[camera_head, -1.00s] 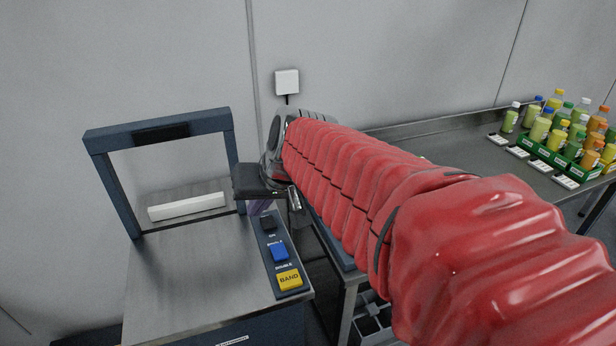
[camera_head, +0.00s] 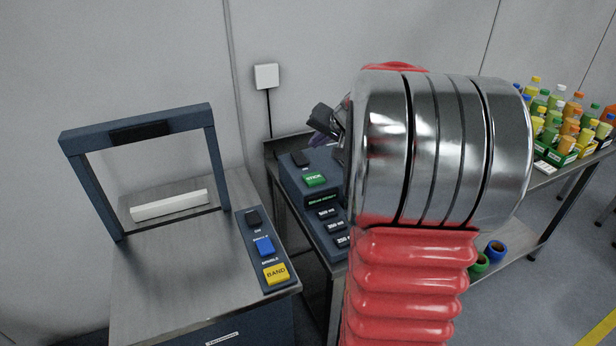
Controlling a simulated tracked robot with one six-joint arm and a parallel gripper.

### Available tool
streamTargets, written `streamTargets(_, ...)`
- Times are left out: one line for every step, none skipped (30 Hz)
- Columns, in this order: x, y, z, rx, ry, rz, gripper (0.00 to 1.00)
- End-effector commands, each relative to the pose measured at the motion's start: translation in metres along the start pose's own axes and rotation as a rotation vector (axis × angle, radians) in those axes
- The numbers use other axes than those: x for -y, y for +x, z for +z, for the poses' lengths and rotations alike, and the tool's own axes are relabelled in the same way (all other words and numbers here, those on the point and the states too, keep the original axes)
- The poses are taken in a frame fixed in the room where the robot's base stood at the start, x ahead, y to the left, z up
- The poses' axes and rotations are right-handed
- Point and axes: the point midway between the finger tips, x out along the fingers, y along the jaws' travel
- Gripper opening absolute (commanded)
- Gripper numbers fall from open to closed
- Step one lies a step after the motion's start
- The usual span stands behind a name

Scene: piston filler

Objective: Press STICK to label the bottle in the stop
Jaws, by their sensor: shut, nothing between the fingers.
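The green STICK button (camera_head: 315,180) sits on the sloped dark blue panel of the labelling machine (camera_head: 290,185), in the middle of the head view. My gripper (camera_head: 322,120) is shut and empty, seen partly behind my arm, above and just right of the button in the picture. It does not appear to touch the button. My metal wrist and red-sleeved arm hide the right part of the machine. The stop and any bottle in it are hidden behind my arm.
A banding machine with a blue frame (camera_head: 138,130) and a yellow BAND button (camera_head: 276,274) stands at left. Below STICK are several dark buttons (camera_head: 335,227). Several bottles (camera_head: 560,120) stand on the right table. A white box (camera_head: 266,77) is on the wall.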

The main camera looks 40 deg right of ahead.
Motion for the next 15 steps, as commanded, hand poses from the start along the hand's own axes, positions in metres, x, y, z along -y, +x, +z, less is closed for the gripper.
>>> streamTargets(0.0004, -0.0001, 0.0002, 0.000, -0.001, 0.000, 0.00)
streamTargets(0.0005, -0.0001, 0.0003, 0.000, -0.001, 0.000, 0.00)
streamTargets(0.0005, -0.0002, 0.0005, 0.001, -0.001, 0.000, 0.00)
streamTargets(0.0006, -0.0002, 0.0005, 0.001, -0.002, 0.000, 0.00)
streamTargets(0.0007, -0.0002, 0.0006, 0.001, -0.002, 0.000, 0.00)
streamTargets(0.0006, -0.0001, 0.0008, 0.001, -0.002, 0.000, 0.00)
streamTargets(0.0006, 0.0000, 0.0009, 0.001, -0.002, 0.000, 0.00)
streamTargets(0.0004, 0.0002, 0.0012, 0.001, -0.002, 0.000, 0.00)
streamTargets(0.0000, 0.0008, 0.0017, 0.002, -0.002, 0.000, 0.00)
streamTargets(-0.0004, 0.0014, 0.0022, 0.002, -0.002, 0.000, 0.00)
streamTargets(-0.0009, 0.0022, 0.0029, 0.003, -0.002, 0.000, 0.00)
streamTargets(-0.0019, 0.0036, 0.0040, 0.003, -0.002, 0.000, 0.00)
streamTargets(-0.0028, 0.0048, 0.0049, 0.004, -0.002, 0.000, 0.00)
streamTargets(-0.0038, 0.0062, 0.0060, 0.004, -0.002, 0.000, 0.00)
streamTargets(-0.0053, 0.0083, 0.0074, 0.004, -0.001, 0.000, 0.00)
